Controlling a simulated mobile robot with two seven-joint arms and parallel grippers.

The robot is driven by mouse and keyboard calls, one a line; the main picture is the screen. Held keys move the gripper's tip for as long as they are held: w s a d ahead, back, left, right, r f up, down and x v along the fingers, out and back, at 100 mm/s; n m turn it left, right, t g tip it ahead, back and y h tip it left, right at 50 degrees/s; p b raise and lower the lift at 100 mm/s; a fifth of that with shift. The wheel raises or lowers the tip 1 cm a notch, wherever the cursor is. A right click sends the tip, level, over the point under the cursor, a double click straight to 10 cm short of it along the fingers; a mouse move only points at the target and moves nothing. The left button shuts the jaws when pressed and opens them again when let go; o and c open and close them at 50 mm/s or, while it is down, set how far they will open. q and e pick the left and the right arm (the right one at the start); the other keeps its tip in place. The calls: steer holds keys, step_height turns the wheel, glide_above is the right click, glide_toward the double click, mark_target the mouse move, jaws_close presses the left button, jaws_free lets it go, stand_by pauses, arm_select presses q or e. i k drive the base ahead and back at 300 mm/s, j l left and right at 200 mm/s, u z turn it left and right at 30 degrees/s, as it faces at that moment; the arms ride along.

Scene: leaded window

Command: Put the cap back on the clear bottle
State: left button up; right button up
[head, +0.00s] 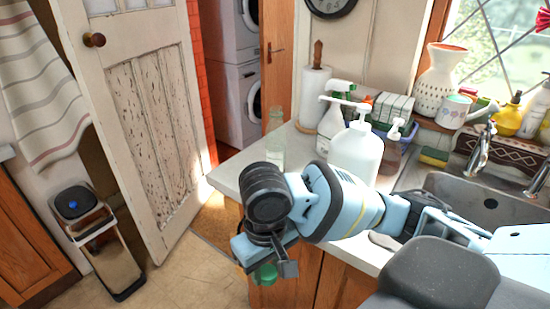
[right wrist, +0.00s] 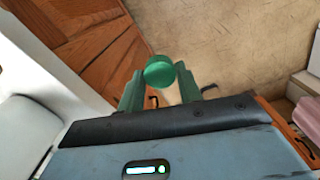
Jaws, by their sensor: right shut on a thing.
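A clear, see-through bottle (head: 275,148) stands upright at the near left corner of the counter, with no green cap visible on it. My right gripper (head: 277,262) hangs beyond the counter's front edge, lower than the countertop and apart from the bottle. It is shut on a round green cap (head: 264,274), which shows below the wrist in the head view. In the right wrist view the green cap (right wrist: 160,72) sits between the two green fingertips of the right gripper (right wrist: 159,82). The bottle is not seen there. My left gripper is not in view.
A white pump bottle (head: 356,152), a spray bottle (head: 331,120) and a paper towel roll (head: 313,95) stand right of the clear bottle. The sink (head: 480,195) is further right. The floor (head: 195,265) left of the counter is free; a bin (head: 110,255) stands by the door.

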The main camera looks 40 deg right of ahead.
mark_target(276, 135)
steer(key=z, duration=1.25)
steer(key=i+j, duration=0.25)
steer(key=i, duration=0.2)
